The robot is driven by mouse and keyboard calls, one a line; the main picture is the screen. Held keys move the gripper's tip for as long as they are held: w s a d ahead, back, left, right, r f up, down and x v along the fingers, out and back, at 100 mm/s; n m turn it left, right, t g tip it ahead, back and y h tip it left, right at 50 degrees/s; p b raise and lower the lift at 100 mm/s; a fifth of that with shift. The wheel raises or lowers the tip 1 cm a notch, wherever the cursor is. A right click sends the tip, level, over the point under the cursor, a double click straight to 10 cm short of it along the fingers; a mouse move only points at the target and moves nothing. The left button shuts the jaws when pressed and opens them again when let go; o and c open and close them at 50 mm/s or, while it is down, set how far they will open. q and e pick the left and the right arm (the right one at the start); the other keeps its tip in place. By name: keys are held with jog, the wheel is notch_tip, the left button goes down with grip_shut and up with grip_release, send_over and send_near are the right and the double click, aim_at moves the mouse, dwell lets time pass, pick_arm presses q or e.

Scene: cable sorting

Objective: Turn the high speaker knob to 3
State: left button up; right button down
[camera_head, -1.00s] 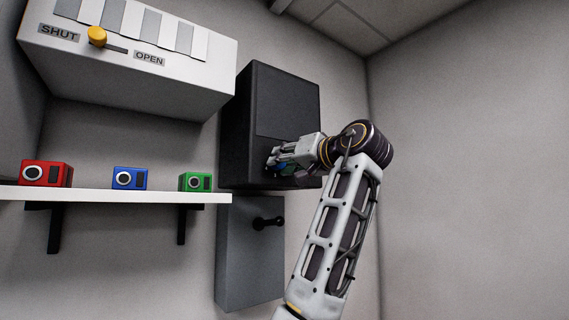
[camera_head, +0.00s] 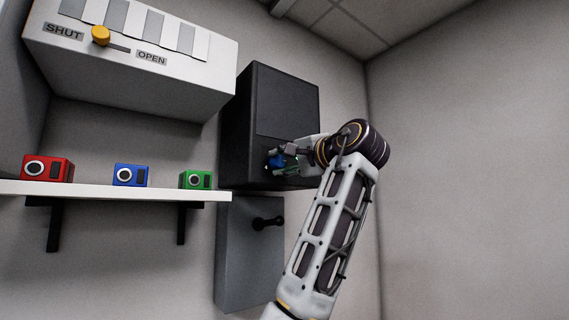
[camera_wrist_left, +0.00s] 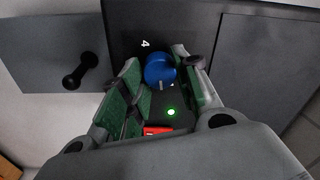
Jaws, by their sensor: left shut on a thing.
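The black speaker (camera_head: 290,110) hangs on the wall in the middle of the head view. A round blue knob (camera_head: 277,160) sits low on its front. In the left wrist view the blue knob (camera_wrist_left: 159,69) is between the green-padded fingers of my left gripper (camera_wrist_left: 164,82), which is shut on it. My left gripper (camera_head: 281,158) reaches the knob from the right in the head view. A white "4" (camera_wrist_left: 145,43) shows beside the knob on the dark panel. The knob's pointer and the other numbers cannot be read. My right gripper is not in view.
A lit green dot (camera_wrist_left: 171,112) and a red part (camera_wrist_left: 157,130) show near the knob. A grey box with a black lever (camera_head: 267,222) is below the speaker. A white shelf (camera_head: 100,189) with red, blue and green devices and a SHUT/OPEN slider unit (camera_head: 180,85) stand left.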

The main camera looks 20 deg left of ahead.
pick_arm(q)
jog(key=m+b, duration=0.1)
jog(key=m, duration=0.4)
jog(key=shift+f, duration=0.1)
jog(key=m+b, duration=0.1)
jog(key=m, duration=0.4)
jog(key=shift+h, duration=0.3)
jog(key=m+b, duration=0.1)
jog(key=m, duration=0.4)
jog(key=shift+a+f+m+t, duration=0.1)
jog(key=shift+m+t, duration=0.2)
jog(key=shift+m+b, duration=0.3)
jog(key=shift+m, duration=1.7)
jog(key=shift+f, duration=0.1)
jog(key=o, duration=1)
jog(key=shift+s, duration=0.1)
